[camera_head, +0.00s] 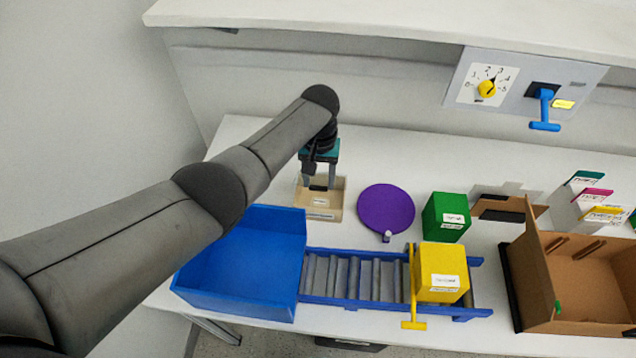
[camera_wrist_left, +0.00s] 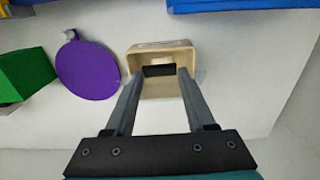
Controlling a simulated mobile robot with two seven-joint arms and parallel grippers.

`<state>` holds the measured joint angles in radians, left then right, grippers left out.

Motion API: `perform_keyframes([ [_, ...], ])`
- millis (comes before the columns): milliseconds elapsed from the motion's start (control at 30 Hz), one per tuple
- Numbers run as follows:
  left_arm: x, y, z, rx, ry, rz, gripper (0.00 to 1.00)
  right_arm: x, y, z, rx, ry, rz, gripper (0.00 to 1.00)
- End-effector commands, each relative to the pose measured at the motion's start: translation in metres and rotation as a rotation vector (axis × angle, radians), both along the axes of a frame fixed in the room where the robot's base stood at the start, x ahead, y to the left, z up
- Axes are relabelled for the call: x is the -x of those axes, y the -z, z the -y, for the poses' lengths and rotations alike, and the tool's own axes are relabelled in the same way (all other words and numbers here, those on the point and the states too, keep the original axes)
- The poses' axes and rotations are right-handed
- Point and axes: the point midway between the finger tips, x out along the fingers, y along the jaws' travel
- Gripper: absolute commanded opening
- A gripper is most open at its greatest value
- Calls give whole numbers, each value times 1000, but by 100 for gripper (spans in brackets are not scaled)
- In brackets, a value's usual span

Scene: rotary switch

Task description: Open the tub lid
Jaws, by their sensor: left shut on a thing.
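A beige open box (camera_head: 323,212) with a small label stands on the table beside the blue bin. My left gripper (camera_head: 320,186) reaches down into it from above. In the left wrist view the fingers (camera_wrist_left: 158,72) come down on either side of a small dark piece (camera_wrist_left: 160,71) at the box. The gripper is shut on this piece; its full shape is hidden. A purple round disc (camera_head: 386,207) with a small pale tab at its front edge lies to the right of the box, apart from the gripper. I cannot tell which is the tub lid. My right gripper is out of view.
A blue bin (camera_head: 245,262) joins a roller track (camera_head: 352,280) with a yellow block (camera_head: 440,272). A green block (camera_head: 446,217) and a cardboard box (camera_head: 570,270) stand further right. A dial panel (camera_head: 515,88) hangs behind. The table behind the disc is clear.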

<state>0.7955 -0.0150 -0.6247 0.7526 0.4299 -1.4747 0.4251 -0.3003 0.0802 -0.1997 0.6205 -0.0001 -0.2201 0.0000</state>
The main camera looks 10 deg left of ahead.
Motion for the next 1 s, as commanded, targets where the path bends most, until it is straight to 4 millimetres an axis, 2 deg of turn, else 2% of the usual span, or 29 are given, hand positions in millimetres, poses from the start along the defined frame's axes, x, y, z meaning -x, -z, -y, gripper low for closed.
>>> perform_keyframes([
  [33,-9,-5,-1,1,-1,31,0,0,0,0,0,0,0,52],
  [433,-10,-5,-1,0,0,32,0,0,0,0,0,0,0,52],
  [467,-10,-5,-1,0,0,33,58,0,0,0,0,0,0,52],
  [700,-7,-3,0,0,0,23,85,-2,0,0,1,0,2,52],
  [1000,-5,-4,0,1,0,18,85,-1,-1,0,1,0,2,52],
])
